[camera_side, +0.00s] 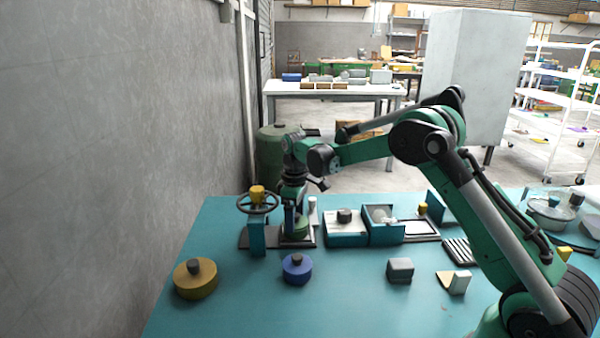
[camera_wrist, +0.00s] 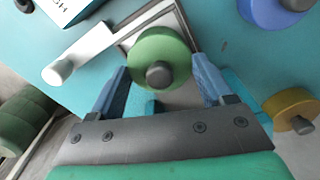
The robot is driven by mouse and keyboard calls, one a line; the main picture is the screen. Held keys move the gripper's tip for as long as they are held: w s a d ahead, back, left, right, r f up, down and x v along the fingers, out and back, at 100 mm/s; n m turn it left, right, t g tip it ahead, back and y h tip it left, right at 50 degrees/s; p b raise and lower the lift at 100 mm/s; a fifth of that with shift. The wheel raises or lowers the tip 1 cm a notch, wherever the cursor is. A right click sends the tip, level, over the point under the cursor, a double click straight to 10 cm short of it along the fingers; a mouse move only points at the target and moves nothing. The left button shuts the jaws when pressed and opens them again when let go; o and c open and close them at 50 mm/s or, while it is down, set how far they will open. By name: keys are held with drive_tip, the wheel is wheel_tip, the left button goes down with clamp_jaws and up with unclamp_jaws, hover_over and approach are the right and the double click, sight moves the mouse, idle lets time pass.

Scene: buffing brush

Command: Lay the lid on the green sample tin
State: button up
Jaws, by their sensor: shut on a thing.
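My gripper (camera_wrist: 158,66) points down, with its two blue fingers on either side of a green round piece with a dark knob, the lid (camera_wrist: 165,47). The fingertips close against its rim. In the side view my gripper (camera_side: 297,222) is low over a dark-edged square base (camera_side: 298,242) at the back left of the bench. Green shows there between the fingers, at the green sample tin (camera_side: 302,229). The fingers partly hide it, and I cannot tell whether the lid touches the tin.
A handwheel (camera_side: 257,203) on a teal stand is close on the left. The front middle of the bench is clear.

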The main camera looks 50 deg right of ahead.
idle(0.4)
drive_tip(key=o, duration=1.1)
drive_tip(key=shift+o, duration=0.2)
drive_tip(key=shift+r, duration=3.45)
